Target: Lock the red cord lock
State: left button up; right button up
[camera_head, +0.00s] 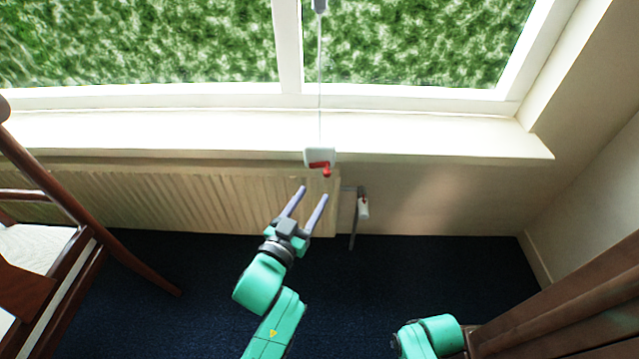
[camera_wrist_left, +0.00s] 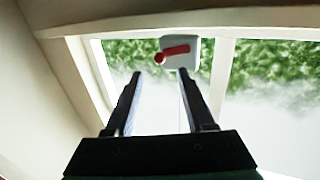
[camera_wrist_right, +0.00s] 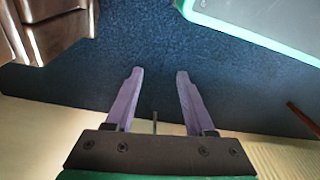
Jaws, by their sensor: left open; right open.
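The cord lock is a small white box (camera_head: 318,153) with a red lever (camera_head: 321,166), at the front edge of the window sill. The lever lies roughly crosswise, with its round knob at the right end in the head view. In the left wrist view the lever (camera_wrist_left: 176,52) shows on the white box (camera_wrist_left: 194,60), just beyond the fingertips. My left gripper (camera_head: 313,192) is open and empty, with its fingers pointing up at the lock and apart from it. My right gripper (camera_wrist_right: 159,72) is open and empty above the floor; the head view shows only part of that arm.
A thin cord (camera_head: 320,85) runs up from the lock past the window. A radiator (camera_head: 180,205) stands below the sill, with a valve (camera_head: 363,207) at its right end. A wooden chair (camera_head: 60,255) is at the left, brown furniture (camera_head: 570,305) at the right. Dark blue carpet (camera_head: 430,270) lies clear between.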

aim_at(327, 177)
pick_arm(q)
jog(key=b+x, duration=0.1)
jog(key=x, duration=0.6)
grip_shut()
pick_arm(e)
jog(key=r, duration=0.3)
jog(key=shift+w+a, duration=0.3)
jog(key=shift+w, duration=0.05)
pick_arm(q)
jog(key=m+p, duration=0.2)
jog(key=p, duration=0.1)
jog(key=shift+f+g, duration=0.35)
jog(key=shift+g, duration=0.05)
grip_release()
pick_arm(e)
notch_tip(327, 177, down, 7)
jog(key=s+d, duration=0.1)
jog(key=s, duration=0.1)
jog(key=shift+s+d, duration=0.3)
jog(key=shift+d, duration=0.05)
